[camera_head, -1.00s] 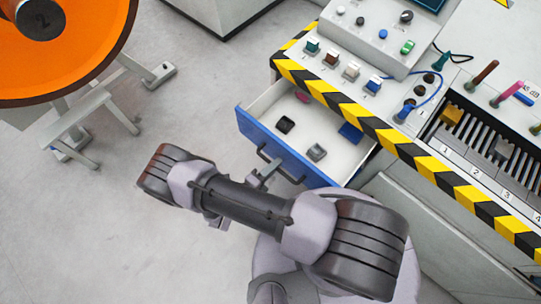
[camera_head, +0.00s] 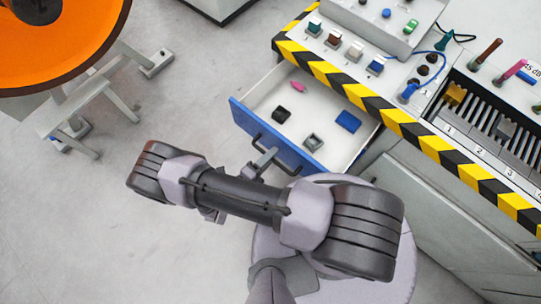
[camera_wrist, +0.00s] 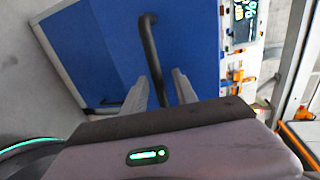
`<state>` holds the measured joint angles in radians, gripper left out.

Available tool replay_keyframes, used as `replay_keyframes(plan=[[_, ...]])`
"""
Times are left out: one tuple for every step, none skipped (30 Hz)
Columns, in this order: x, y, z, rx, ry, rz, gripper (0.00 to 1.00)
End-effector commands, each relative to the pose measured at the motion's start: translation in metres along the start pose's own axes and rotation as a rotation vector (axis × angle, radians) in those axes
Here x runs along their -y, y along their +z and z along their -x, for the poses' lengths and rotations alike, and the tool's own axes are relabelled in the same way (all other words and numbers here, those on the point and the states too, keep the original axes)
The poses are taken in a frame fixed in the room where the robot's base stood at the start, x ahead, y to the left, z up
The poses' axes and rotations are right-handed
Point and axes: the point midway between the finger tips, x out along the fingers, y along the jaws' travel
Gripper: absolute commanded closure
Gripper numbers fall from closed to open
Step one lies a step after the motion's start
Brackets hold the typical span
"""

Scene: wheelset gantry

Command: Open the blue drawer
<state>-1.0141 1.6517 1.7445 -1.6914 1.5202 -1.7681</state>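The blue drawer (camera_head: 240,115) stands pulled out of the grey bench, its white inside showing from above. Its dark bar handle (camera_head: 287,168) is on the blue front. My gripper (camera_head: 266,158) is at the middle of this handle, partly covered by my arm. In the wrist view, the two fingers (camera_wrist: 163,88) are on either side of the handle (camera_wrist: 149,42), which runs between them. The blue drawer front (camera_wrist: 100,45) fills much of that view.
Inside the drawer lie a pink piece (camera_head: 298,87), a black piece (camera_head: 281,115), a grey piece (camera_head: 313,143) and a blue block (camera_head: 348,122). A striped bench edge (camera_head: 380,108) runs above. An orange wheel (camera_head: 60,50) on a stand is at left. Floor (camera_head: 120,220) at lower left is clear.

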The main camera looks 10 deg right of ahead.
Motion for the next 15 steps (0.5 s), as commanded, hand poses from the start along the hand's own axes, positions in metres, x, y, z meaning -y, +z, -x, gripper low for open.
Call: replay_keyframes(plan=[[0.000,0.000,0.000,0.000,0.000,0.000,0.66],[0.000,0.000,0.000,-0.001,0.000,0.001,0.66],[0.000,0.000,0.000,-0.001,0.000,0.001,0.66],[0.000,0.000,0.000,-0.001,0.000,0.001,0.66],[0.000,-0.001,0.000,-0.001,0.000,0.001,0.66],[0.000,-0.001,0.000,-0.001,0.000,0.001,0.66],[0.000,-0.001,0.000,-0.001,0.000,0.001,0.66],[0.000,-0.001,0.000,-0.001,0.000,0.001,0.66],[0.000,-0.001,0.000,-0.001,0.000,0.001,0.66],[0.000,-0.001,0.000,-0.001,0.000,0.001,0.66],[0.000,-0.001,0.000,-0.001,0.000,0.001,0.66],[0.000,-0.001,0.001,-0.001,0.000,0.001,0.66],[0.000,0.000,0.003,-0.001,0.000,0.001,0.66],[0.000,0.000,0.005,0.000,0.000,0.000,0.66],[0.001,0.001,0.010,0.002,0.000,0.000,0.66]])
